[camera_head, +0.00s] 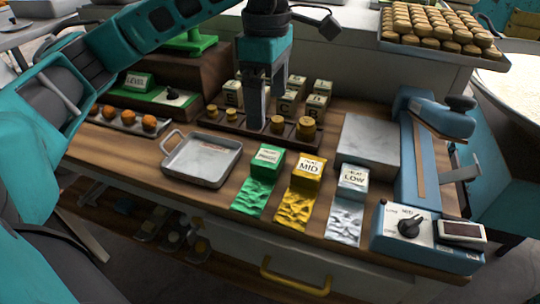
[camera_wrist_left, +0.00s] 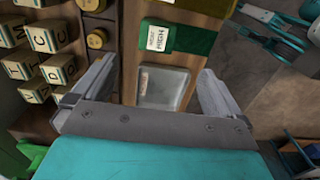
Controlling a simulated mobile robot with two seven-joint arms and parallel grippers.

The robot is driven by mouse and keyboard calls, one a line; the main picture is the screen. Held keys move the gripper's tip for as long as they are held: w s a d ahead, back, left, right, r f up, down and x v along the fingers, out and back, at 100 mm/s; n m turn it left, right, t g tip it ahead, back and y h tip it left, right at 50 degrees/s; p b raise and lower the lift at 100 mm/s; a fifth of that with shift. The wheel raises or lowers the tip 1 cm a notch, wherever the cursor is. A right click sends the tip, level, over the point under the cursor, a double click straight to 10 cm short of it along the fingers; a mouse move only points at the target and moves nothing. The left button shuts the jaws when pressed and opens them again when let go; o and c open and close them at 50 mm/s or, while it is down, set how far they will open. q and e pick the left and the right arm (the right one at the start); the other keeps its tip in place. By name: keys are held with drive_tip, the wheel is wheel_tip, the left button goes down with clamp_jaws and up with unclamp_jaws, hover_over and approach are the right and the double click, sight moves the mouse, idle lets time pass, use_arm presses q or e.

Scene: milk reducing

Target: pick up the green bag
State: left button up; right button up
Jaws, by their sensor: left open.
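The green bag (camera_head: 252,197) lies flat and crinkled on the wooden counter, in front of a green block (camera_head: 267,161) with a white label. In the left wrist view a green label block (camera_wrist_left: 160,37) shows ahead of the fingers, with green bag material (camera_wrist_left: 203,40) on its right. My left gripper (camera_head: 262,112) points down above the back of the counter, behind the green block and apart from the bag. In the wrist view its two fingers (camera_wrist_left: 158,68) are wide apart with nothing held. My right gripper is not in view.
A yellow bag (camera_head: 294,208) and a silver bag (camera_head: 344,222) lie to the right with their blocks. A metal tray (camera_head: 200,160) is left of the green bag. Lettered blocks and brass weights stand behind. A blue sealing machine (camera_head: 408,222) stands at right.

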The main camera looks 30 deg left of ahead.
use_arm(q)
hover_over(268, 155)
drive_tip(key=f, duration=0.7)
drive_tip(key=shift+s+d+f, duration=0.1)
drive_tip(key=shift+s, duration=0.1)
drive_tip(key=f, duration=0.5)
drive_tip(key=shift+w+f, duration=0.2)
drive_tip(key=shift+f, duration=0.1)
drive_tip(key=c, duration=1.1)
drive_tip(key=shift+r, duration=0.2)
